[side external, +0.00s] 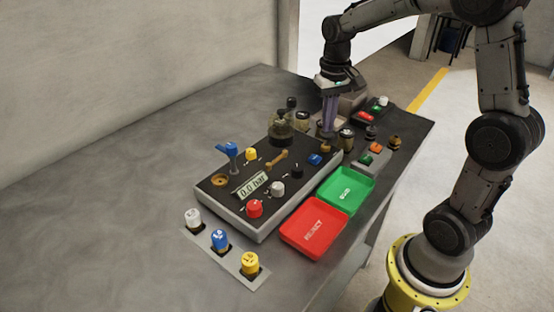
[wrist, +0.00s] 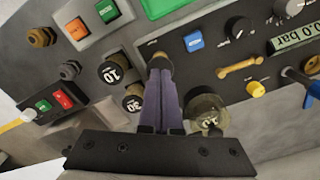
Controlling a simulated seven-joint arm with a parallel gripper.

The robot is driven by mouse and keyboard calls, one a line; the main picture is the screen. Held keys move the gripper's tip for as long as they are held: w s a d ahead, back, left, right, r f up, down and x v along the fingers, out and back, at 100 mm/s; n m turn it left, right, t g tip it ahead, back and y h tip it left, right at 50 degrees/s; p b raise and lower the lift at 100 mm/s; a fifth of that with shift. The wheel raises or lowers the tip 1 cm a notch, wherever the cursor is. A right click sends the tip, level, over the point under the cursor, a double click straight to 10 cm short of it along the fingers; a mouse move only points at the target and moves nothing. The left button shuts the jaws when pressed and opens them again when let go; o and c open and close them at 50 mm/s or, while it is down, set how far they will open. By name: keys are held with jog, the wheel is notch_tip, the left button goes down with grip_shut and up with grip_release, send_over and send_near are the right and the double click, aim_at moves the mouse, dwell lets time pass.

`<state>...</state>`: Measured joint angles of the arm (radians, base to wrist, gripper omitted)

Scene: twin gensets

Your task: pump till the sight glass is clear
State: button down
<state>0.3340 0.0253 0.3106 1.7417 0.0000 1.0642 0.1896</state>
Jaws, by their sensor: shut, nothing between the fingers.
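My gripper (side external: 328,136) points down at the far right corner of the panel box (side external: 212,205). In the wrist view its purple fingers (wrist: 160,66) are together and empty, with the tips at a small round brass-coloured fitting (wrist: 158,60). I cannot tell whether they touch it. A round glass-like vessel (side external: 281,124), possibly the sight glass, stands at the panel's back edge, left of my gripper. It also shows in the wrist view (wrist: 207,112) and looks dark and brownish inside. The display (side external: 252,187) reads 0.0 bar. No part is clearly marked as the pump.
The panel carries a blue lever (side external: 232,150), a tan handle (side external: 277,160) and several coloured knobs. Green (side external: 361,203) and red (side external: 311,246) trays stand in front. Black-capped cylinders marked 10 (wrist: 114,73) and 30 (wrist: 133,103) stand close to my fingers. The table's left side is clear.

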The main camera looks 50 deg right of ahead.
jog(key=shift+f, duration=1.25)
jog(key=shift+r, duration=3.1)
jog(key=shift+w+a+r, duration=0.1)
jog(key=shift+a+r, duration=0.05)
jog(key=shift+a, duration=0.05)
jog(key=s+a+r+n+t, duration=0.1)
jog(key=s+a+r+t, duration=0.1)
jog(key=s+a+r, duration=0.3)
jog(key=s+a+f+n+t, duration=0.1)
jog(key=s+a+n, duration=0.1)
jog(key=s, duration=0.4)
jog(key=s+a+f+n+t, duration=0.2)
jog(key=s+a+n, duration=0.1)
jog(key=s, duration=0.3)
jog(key=shift+s+a+t, duration=0.3)
jog(key=shift+s+a, duration=0.1)
jog(key=shift+a, duration=0.3)
